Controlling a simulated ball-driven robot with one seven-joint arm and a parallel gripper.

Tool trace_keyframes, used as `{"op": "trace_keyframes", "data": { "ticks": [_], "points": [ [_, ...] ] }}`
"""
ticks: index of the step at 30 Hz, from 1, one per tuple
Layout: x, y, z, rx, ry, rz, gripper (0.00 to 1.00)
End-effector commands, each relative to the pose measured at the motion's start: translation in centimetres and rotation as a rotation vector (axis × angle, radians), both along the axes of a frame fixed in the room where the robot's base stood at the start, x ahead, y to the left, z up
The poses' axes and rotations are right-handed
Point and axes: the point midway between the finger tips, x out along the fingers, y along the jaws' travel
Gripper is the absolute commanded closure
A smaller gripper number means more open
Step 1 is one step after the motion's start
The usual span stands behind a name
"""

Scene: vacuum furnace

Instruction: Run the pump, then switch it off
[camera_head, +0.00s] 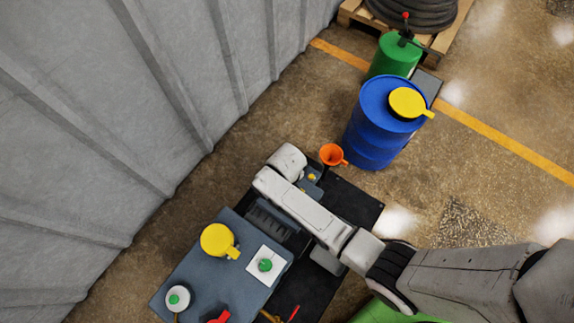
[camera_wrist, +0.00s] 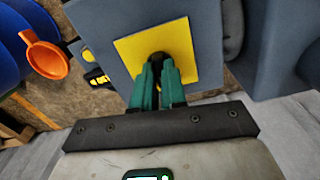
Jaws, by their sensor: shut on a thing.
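In the wrist view my gripper (camera_wrist: 158,80) has its green fingers close together on a small dark knob (camera_wrist: 160,58). The knob stands on a square yellow plate (camera_wrist: 183,38) on a blue-grey housing (camera_wrist: 115,20). The fingers hide most of the knob, so its setting cannot be told. In the head view a dark finned machine (camera_head: 268,222), which looks like the pump, sits beside my arm, partly hidden by it. My fingertips do not show in the head view.
A grey bench (camera_head: 205,270) carries a green button on a white plate (camera_head: 265,265), a yellow round part (camera_head: 216,240) and a red handle (camera_head: 219,318).

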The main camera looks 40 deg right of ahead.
Motion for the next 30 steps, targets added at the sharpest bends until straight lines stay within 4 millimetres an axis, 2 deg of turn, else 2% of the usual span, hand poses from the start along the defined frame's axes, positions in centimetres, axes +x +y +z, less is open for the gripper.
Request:
{"op": "trace_keyframes", "data": {
  "ticks": [15, 21, 30],
  "points": [
    [0.05, 0.06, 0.18, 0.001, -0.001, 0.456, 1.0],
    [0.07, 0.04, 0.11, 0.001, -0.002, 0.571, 1.0],
    [0.11, 0.05, 0.04, 0.001, -0.003, 0.656, 1.0]
  ]
}}
